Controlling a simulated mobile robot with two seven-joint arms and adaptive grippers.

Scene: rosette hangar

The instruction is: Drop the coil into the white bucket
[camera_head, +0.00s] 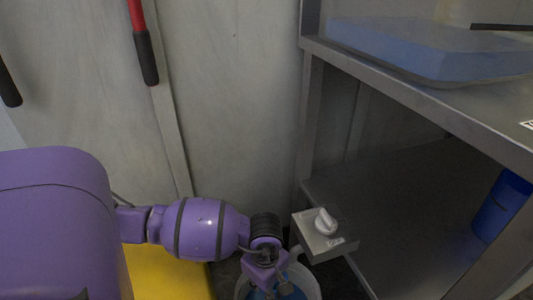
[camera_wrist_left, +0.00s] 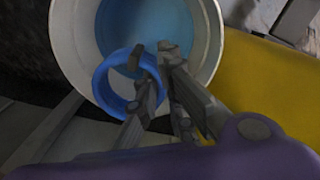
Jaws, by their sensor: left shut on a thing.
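The coil is a blue ring (camera_wrist_left: 101,84) held between the fingers of my left gripper (camera_wrist_left: 152,62) in the left wrist view. The white bucket (camera_wrist_left: 68,45) lies beyond it, its mouth open toward the camera and its inside light blue. The coil overlaps the bucket's rim and mouth in this view; I cannot tell how high above it is. In the head view the white bucket (camera_head: 312,281) is at the bottom edge, with my left gripper (camera_head: 276,286) over it. My right gripper is not in view.
A metal shelf unit (camera_head: 392,88) stands at the right, with a grey box with a white knob (camera_head: 322,226) jutting out beside the bucket. A blue container (camera_head: 503,205) is on the lower shelf. A yellow surface (camera_wrist_left: 270,85) lies beside the bucket.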

